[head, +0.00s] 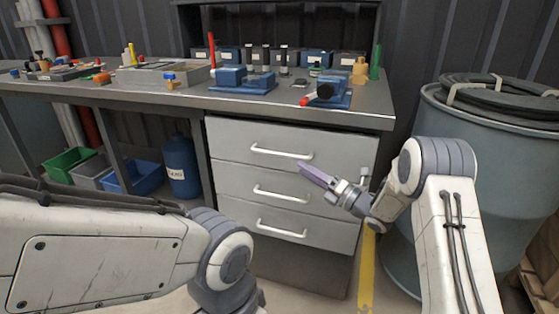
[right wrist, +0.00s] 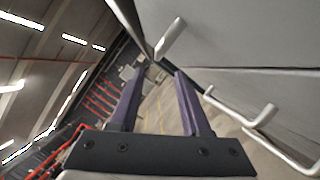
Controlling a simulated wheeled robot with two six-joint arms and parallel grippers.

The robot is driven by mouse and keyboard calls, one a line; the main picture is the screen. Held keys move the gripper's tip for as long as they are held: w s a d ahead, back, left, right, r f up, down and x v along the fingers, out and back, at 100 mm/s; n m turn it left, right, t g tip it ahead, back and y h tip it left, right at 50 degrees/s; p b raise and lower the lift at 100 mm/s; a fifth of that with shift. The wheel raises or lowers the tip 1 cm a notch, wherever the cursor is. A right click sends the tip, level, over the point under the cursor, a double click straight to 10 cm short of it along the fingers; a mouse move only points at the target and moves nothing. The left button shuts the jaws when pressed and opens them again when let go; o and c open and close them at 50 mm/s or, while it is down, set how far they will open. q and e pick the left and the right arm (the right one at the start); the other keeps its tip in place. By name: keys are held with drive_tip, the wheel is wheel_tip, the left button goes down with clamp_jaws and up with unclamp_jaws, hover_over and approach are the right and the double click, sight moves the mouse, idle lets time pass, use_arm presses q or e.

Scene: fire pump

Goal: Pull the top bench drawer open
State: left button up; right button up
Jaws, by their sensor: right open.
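The top bench drawer (head: 340,150) is the uppermost of three grey drawers under the right end of the bench. It looks shut, with its front level with the others. Its pale bar handle (head: 281,152) runs across the front. My right gripper (head: 304,171) is in front of the drawers, just below and right of the top handle, apparently not holding it. In the right wrist view its two purple fingers (right wrist: 160,75) are spread and empty. A pale handle end (right wrist: 171,38) shows just beyond them; I cannot tell which drawer it belongs to. My left gripper is out of view.
The middle handle (head: 281,194) and bottom handle (head: 282,229) stick out below. A large blue-grey drum (head: 490,150) stands close on the right, near my right arm.

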sight(280, 155)
drive_tip(key=b+x, duration=0.1)
drive_tip(key=x, duration=0.9)
drive_tip(key=shift+a+r, duration=0.1)
clamp_jaws()
idle(1.2)
